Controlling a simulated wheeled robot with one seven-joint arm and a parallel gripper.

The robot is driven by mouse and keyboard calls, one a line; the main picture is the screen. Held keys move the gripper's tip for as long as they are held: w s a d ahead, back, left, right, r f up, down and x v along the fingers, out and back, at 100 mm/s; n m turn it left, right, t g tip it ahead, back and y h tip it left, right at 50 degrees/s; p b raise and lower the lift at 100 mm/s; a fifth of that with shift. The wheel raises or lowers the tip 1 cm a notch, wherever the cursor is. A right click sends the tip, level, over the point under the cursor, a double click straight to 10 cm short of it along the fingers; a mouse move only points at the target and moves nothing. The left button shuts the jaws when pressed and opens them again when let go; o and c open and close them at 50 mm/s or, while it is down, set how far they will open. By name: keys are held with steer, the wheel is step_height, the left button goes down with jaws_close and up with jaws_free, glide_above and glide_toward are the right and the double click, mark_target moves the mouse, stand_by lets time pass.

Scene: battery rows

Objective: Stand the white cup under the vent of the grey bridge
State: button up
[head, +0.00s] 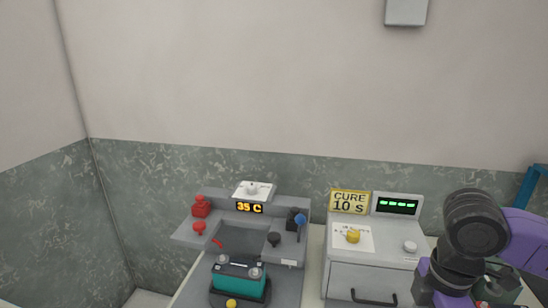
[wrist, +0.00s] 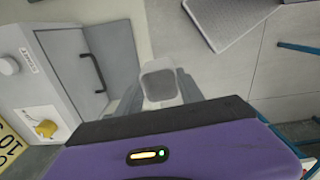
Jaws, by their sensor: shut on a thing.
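My gripper (wrist: 159,92) is shut on a pale cup (wrist: 160,80), which shows between the two grey fingers in the wrist view. I take it to be the white cup; only its square-looking, rounded end shows. In the head view my arm and purple wrist are at the lower right, and I cannot make out the cup there. A grey bridge-like station (head: 218,197) with an amber "35 C" display stands left of centre in the head view, well away from my gripper. I cannot make out its vent.
A teal battery (head: 238,279) sits in front of the station. Red knobs (head: 201,206) and a blue-tipped lever (head: 299,220) stand on it. A grey cure cabinet (head: 370,279) with a handle and yellow dial is between the station and my arm. A grey mat (wrist: 228,18) lies on the floor.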

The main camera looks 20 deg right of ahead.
steer(key=shift+w+a+f+m, duration=0.4)
steer(key=shift+w+a+f, duration=0.1)
steer(key=shift+a+f, duration=0.45)
steer(key=shift+f, duration=0.2)
steer(key=w+a+f+m, duration=0.4)
steer(key=a+f, duration=0.4)
steer(key=f, duration=0.2)
steer(key=w+a+f+m, duration=0.4)
steer(key=a+f+m, duration=0.3)
steer(key=f, duration=0.4)
steer(key=shift+a, duration=0.8)
